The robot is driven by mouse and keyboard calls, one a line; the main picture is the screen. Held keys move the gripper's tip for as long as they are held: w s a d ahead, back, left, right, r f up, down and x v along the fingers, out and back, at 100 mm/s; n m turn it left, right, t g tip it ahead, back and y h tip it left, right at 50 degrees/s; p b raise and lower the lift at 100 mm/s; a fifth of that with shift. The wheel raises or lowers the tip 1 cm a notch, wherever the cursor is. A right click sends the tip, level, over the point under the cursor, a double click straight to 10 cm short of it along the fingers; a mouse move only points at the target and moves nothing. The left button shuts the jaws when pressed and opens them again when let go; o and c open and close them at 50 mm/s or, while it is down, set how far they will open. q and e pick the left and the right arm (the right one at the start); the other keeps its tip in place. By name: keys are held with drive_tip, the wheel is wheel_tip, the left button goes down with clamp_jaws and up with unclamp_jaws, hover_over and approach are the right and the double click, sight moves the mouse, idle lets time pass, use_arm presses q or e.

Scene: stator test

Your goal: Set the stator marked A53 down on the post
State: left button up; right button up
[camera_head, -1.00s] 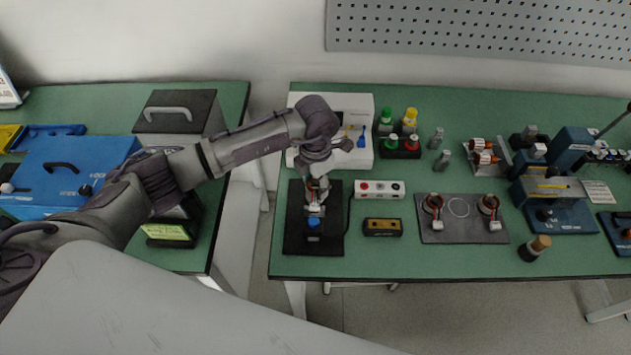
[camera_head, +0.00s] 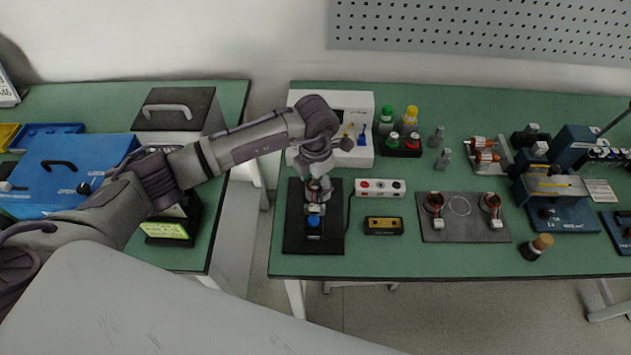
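A copper-coloured stator with a white connector (camera_head: 314,208) is at the black test fixture (camera_head: 295,232), which has a blue knob (camera_head: 313,221) at its front. My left gripper (camera_head: 318,181) points down right over this stator. Its fingers are at the stator's top, too small and covered to show whether they grip it. The post is hidden under the stator and gripper, so I cannot tell whether the stator is seated. Two more stators, left (camera_head: 434,204) and right (camera_head: 491,204), sit on a grey mat (camera_head: 460,230). No A53 marking is readable. My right gripper is not in view.
A white instrument (camera_head: 361,105) stands behind the fixture. A white button strip (camera_head: 380,188) and a small dark meter (camera_head: 383,226) lie to its right. Bottles (camera_head: 411,118) stand further back. The green table's front edge is close to the fixture.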

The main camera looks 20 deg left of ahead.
use_arm(q)
drive_tip(key=shift+o, duration=0.2)
wheel_tip(320, 180, up, 12)
idle(0.6)
drive_tip(key=shift+s+f, duration=0.1)
idle(0.7)
